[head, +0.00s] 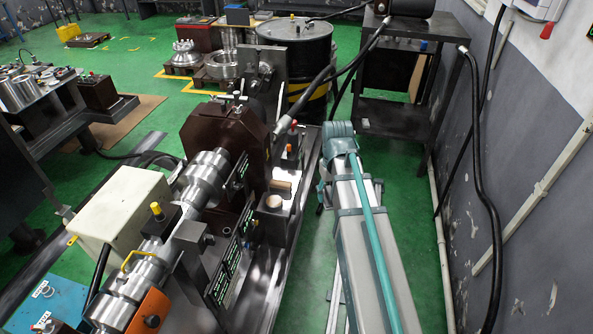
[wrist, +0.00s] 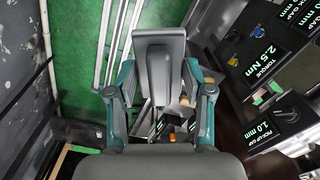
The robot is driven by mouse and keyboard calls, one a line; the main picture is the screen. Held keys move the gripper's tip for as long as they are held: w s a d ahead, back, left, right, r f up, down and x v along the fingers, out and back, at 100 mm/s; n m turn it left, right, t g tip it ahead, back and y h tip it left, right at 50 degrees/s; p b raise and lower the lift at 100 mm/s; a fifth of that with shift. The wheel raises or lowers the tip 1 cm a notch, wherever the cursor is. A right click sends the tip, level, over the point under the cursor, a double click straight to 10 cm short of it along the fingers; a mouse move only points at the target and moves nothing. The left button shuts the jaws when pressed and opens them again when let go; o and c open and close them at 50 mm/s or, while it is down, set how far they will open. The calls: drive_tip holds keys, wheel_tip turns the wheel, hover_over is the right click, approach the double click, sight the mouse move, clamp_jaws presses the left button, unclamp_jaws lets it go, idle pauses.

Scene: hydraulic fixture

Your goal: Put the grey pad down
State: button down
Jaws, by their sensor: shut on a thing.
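The grey pad (wrist: 158,46) is a flat, rounded grey piece between the fingers of my gripper (wrist: 160,75) in the wrist view. The teal fingers close on it from the left and right. It is held in the air, with green floor and pale rails visible beyond it. A darker grey part below its top edge faces the camera. In the head view my arm reaches up the middle right, beside the fixture, and neither the pad nor my fingertips can be made out there.
The hydraulic fixture (head: 225,135) with its steel shaft stands left of my arm. A dark bench edge beside it carries a small tan-topped block (head: 272,203). Label plates (wrist: 262,62) show at the right in the wrist view. A black drum (head: 296,50) and dark table (head: 405,105) stand behind; the wall is right.

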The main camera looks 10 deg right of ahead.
drive_tip(key=f+b, duration=0.1)
drive_tip(key=w+a+f+b, duration=0.2)
drive_tip(key=shift+a+f, duration=0.15)
drive_tip(key=shift+f, duration=0.15)
drive_tip(key=w+a+f+n+b, duration=0.35)
drive_tip(key=w+f+b, duration=0.3)
drive_tip(key=w, duration=0.45)
drive_tip(key=n+b, duration=0.1)
drive_tip(key=n, duration=0.9)
approach(286, 175)
drive_tip(key=shift+s+a+f, duration=0.1)
drive_tip(key=shift+s+f, duration=0.5)
drive_tip(key=shift+s, duration=0.1)
drive_tip(key=shift+w+f, duration=0.65)
drive_tip(key=shift+f, duration=0.25)
drive_tip(key=shift+f+p, duration=0.55)
drive_tip(key=shift+f, duration=1.1)
